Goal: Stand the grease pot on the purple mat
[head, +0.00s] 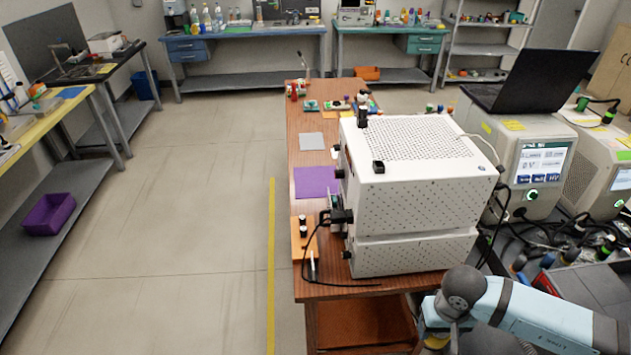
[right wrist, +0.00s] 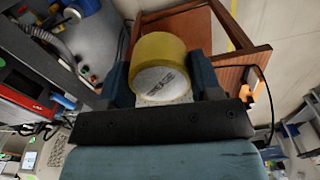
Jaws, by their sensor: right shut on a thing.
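The grease pot (right wrist: 162,62) is a yellow cylinder with a pale, printed end. In the right wrist view it sits between the two dark fingers of my right gripper (right wrist: 162,82), which is shut on it. In the head view, my right arm comes in at the bottom right, and a bit of yellow shows beside its wrist, low in front of the table. The purple mat (head: 318,181) lies flat and bare on the brown table, left of the white perforated box. My right gripper is well apart from the mat. My left gripper is not in view.
The stacked white box (head: 420,190) fills most of the table (head: 345,295) between my right arm and the mat. A black cable and an orange board (head: 303,240) lie at its left. A grey mat (head: 311,141) lies beyond the purple one. Open floor is left.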

